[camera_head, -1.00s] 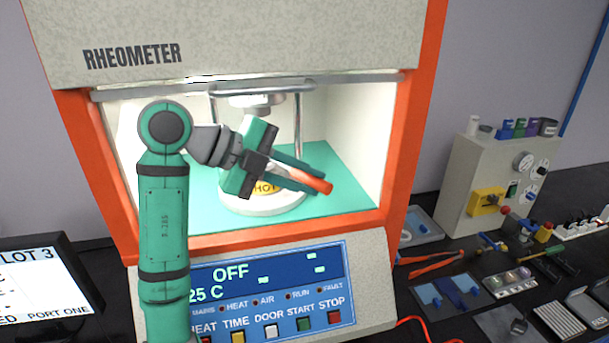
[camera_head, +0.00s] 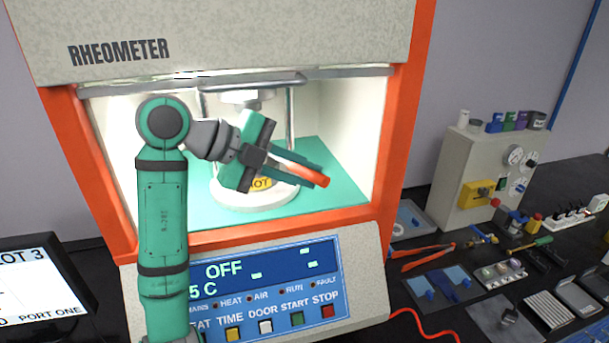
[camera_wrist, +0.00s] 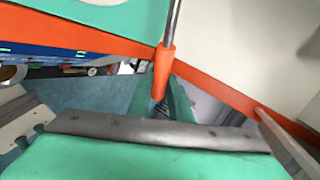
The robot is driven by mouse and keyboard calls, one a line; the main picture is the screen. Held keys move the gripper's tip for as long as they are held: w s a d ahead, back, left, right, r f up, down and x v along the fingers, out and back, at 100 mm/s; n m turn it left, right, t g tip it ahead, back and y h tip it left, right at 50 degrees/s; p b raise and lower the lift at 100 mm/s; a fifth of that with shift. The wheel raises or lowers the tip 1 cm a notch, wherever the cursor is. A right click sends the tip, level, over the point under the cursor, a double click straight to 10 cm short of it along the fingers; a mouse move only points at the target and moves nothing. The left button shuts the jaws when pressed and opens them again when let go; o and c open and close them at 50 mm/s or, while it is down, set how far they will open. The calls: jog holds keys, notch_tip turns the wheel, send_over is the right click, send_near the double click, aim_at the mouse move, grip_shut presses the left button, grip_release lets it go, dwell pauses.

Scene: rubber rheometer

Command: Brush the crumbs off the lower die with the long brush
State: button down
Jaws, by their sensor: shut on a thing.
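My gripper (camera_head: 322,174) is shut on the orange handle of the long brush (camera_head: 308,172), inside the open rheometer chamber. In the wrist view the orange handle (camera_wrist: 162,76) sits between the fingers, and a thin metal shaft (camera_wrist: 173,22) runs from it towards the top edge. The brush's bristle end is not visible. The lower die stands on a round white base (camera_head: 240,198) with a yellow HOT label (camera_head: 261,184). My gripper body covers most of the die's top in the head view. I cannot make out any crumbs.
The rheometer's orange frame (camera_head: 392,150) and metal columns (camera_head: 291,115) bound the space around my gripper. The teal chamber floor (camera_head: 345,195) is clear at the right. The control panel (camera_head: 265,285) is below. Tools and trays lie on the dark bench at the right.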

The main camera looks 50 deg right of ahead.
jog(key=shift+w+d, duration=0.4)
jog(key=shift+w, duration=0.2)
jog(key=shift+s+a, duration=0.4)
jog(key=shift+s, duration=0.25)
jog(key=shift+s+a, duration=0.4)
jog(key=shift+s, duration=0.25)
jog(key=shift+w+d, duration=0.4)
jog(key=shift+w, duration=0.3)
jog(key=shift+w+d, duration=0.4)
jog(key=shift+w, duration=0.25)
jog(key=shift+s+a, duration=0.4)
jog(key=shift+s, duration=0.25)
jog(key=shift+s+a, duration=0.4)
jog(key=shift+s, duration=0.25)
jog(key=shift+s+d, duration=0.35)
jog(key=shift+d, duration=0.15)
jog(key=shift+w+d, duration=0.4)
jog(key=shift+w, duration=0.25)
jog(key=shift+w+d, duration=0.4)
jog(key=shift+w, duration=0.25)
jog(key=shift+s+a, duration=0.1)
